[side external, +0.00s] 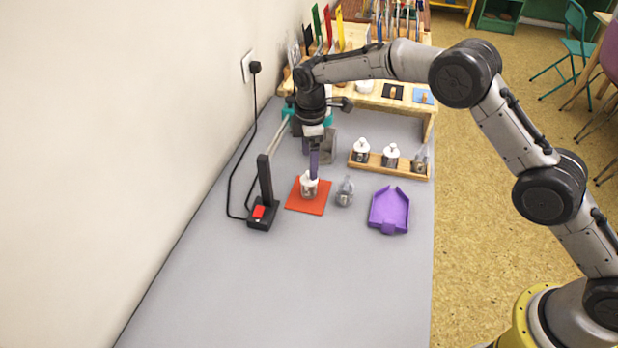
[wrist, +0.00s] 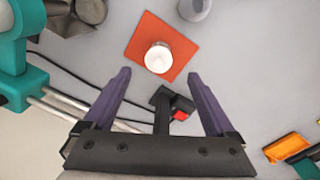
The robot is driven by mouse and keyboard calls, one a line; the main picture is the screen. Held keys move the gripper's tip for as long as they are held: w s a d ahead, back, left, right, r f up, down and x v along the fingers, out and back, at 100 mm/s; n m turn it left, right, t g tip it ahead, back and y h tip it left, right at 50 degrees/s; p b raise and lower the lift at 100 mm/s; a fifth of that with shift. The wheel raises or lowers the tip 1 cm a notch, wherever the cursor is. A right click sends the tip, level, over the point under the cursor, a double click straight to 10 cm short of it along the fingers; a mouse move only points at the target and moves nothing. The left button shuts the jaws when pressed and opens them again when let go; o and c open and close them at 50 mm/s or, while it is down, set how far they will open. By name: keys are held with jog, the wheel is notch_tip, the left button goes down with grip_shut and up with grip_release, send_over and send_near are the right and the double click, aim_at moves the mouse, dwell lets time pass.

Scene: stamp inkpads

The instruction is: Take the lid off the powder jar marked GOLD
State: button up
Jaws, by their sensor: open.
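A jar with a white lid (side external: 308,186) stands on an orange-red mat (side external: 318,206); any marking on it is too small to read. In the wrist view its round white lid (wrist: 158,58) is seen from above, on the mat (wrist: 145,36). My gripper (side external: 313,172) points down over the jar, its purple fingers overlapping the lid's edge in the side view. In the wrist view my gripper (wrist: 159,74) is open and empty, the lid showing just past the fingertips. Two more white-lidded jars (side external: 361,151) (side external: 391,155) stand in a wooden rack; their labels are unreadable.
A clear grey jar (side external: 344,191) stands just right of the mat. A purple tray (side external: 389,212) lies farther right. A black post with a red button (side external: 262,212) stands left of the mat, its cord along the wall. The front of the table (side external: 280,290) is clear.

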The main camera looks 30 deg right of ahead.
aim_at(305, 180)
jog(key=shift+w+d+f, duration=0.1)
jog(key=shift+f, duration=1.25)
jog(key=shift+w+f, duration=0.1)
jog(key=shift+f, duration=1.2)
jog(key=c, duration=1.4)
jog(key=shift+r, duration=0.1)
